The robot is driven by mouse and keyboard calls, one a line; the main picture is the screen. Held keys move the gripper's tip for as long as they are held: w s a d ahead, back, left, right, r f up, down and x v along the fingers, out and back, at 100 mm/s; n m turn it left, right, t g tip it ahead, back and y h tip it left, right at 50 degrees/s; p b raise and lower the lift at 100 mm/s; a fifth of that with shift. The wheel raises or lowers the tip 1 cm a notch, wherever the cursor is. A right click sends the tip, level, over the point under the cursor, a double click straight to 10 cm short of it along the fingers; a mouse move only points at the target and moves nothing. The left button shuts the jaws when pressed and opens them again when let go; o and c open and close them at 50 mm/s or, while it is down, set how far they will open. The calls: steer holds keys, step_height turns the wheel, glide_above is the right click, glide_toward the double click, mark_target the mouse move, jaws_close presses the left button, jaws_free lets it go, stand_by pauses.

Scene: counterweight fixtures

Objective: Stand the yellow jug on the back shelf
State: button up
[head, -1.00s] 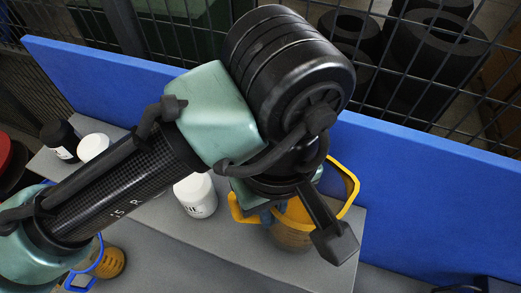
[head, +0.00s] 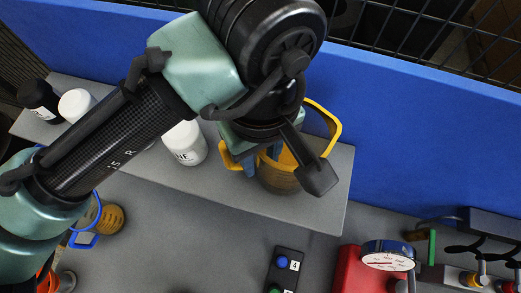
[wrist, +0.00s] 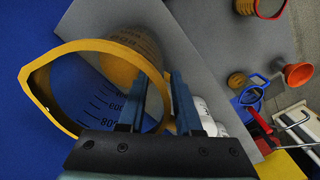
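The yellow jug (head: 280,180) has a yellow rim and see-through walls with amber contents. It looks upright on the grey back shelf (head: 320,195), near the shelf's right end, partly hidden by my arm. In the wrist view the jug's wide rim (wrist: 85,46) fills the left side, with dark measuring marks on its wall. My gripper (head: 262,160) is down at the jug's handle side. In the wrist view its two blue fingers (wrist: 160,85) stand apart, with part of the jug's yellow edge between them. No firm grip shows.
A white bottle (head: 186,143) stands left of the jug, with another white bottle (head: 76,104) and a black bottle (head: 40,98) farther left. A blue wall (head: 420,110) runs behind. Below are a blue-handled jug (head: 84,240), a button box (head: 286,268) and a gauge (head: 388,257).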

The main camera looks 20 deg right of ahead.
steer(key=shift+r, duration=0.1)
